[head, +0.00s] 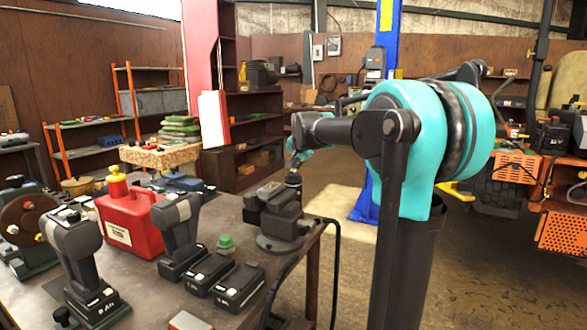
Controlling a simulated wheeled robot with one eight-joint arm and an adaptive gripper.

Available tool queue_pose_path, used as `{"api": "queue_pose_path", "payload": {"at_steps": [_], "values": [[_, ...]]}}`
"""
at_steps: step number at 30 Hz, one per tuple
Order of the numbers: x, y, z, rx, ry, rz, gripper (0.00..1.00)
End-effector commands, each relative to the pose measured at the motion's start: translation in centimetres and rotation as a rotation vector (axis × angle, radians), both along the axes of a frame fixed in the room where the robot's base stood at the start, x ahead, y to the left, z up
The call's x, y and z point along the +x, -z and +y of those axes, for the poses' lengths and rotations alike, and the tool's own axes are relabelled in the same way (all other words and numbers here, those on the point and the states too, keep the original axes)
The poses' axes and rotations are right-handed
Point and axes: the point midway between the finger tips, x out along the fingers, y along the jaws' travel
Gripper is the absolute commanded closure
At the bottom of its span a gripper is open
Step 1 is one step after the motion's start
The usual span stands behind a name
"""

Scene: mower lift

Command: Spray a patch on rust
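I cannot make out a spray can or a rust patch for certain. An orange and black machine (515,168), perhaps the mower, is at the right edge, partly cut off. My teal and dark arm fills the right middle and reaches left over the workbench. Its small far end (296,152) is above the dark vise (279,210) at the bench's right corner. The gripper fingers there are too small and hidden to read, and I see nothing clearly held. A small green cap-like thing (226,243) is on the bench behind the batteries.
The workbench (60,290) carries a red fuel can (130,218), cordless drills (180,235), loose batteries (238,287) and a bench grinder (28,225). A black cable hangs off its right edge. A blue lift post (387,40) stands behind my arm.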

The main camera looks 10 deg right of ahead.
Motion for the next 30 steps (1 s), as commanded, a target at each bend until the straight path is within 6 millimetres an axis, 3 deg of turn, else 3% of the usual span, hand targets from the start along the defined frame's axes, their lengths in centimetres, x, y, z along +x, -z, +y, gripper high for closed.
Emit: {"api": "queue_pose_path", "payload": {"at_steps": [17,30], "values": [[0.0,-0.9,0.1,0.001,-0.001,0.002,1.0],[0.1,-4.8,0.1,0.0,0.0,0.001,1.0]]}}
